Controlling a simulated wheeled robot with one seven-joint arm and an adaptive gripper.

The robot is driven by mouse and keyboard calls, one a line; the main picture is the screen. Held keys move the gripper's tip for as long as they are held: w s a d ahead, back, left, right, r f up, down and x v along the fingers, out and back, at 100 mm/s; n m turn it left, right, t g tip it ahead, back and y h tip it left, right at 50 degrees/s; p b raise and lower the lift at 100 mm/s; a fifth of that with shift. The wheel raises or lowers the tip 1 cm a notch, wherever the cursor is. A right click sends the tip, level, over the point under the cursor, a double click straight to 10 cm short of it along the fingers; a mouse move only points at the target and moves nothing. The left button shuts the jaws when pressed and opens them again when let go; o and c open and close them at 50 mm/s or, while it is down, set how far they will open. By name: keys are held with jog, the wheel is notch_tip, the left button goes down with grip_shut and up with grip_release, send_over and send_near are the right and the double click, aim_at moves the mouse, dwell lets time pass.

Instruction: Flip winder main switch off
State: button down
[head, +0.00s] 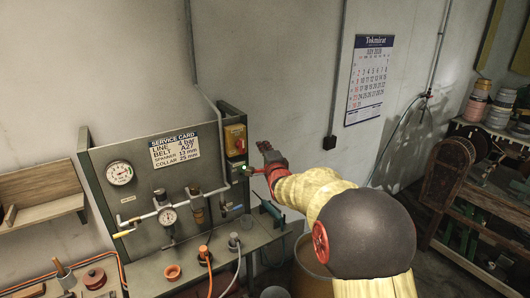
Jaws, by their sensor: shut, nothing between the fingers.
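The likely main switch (235,139) is a yellow-orange box with a red part on its face. It is mounted at the upper right of the grey service panel (105,160). Its on or off position is too small to tell. My gripper (266,152) is dark and red, at the end of my yellow-sleeved arm. It is shut and empty, just right of the switch and slightly lower in the picture. A gap shows between gripper and switch in this view; their difference in depth cannot be told.
Gauges, pipes and a service card (175,147) fill the panel. A bench (190,282) with cables and small parts stands below. A brown barrel (308,262) is partly hidden by my arm. Loaded shelves stand at right.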

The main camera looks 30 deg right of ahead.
aim_at(241, 145)
jog(key=w+a, duration=0.3)
jog(key=shift+w, duration=0.2)
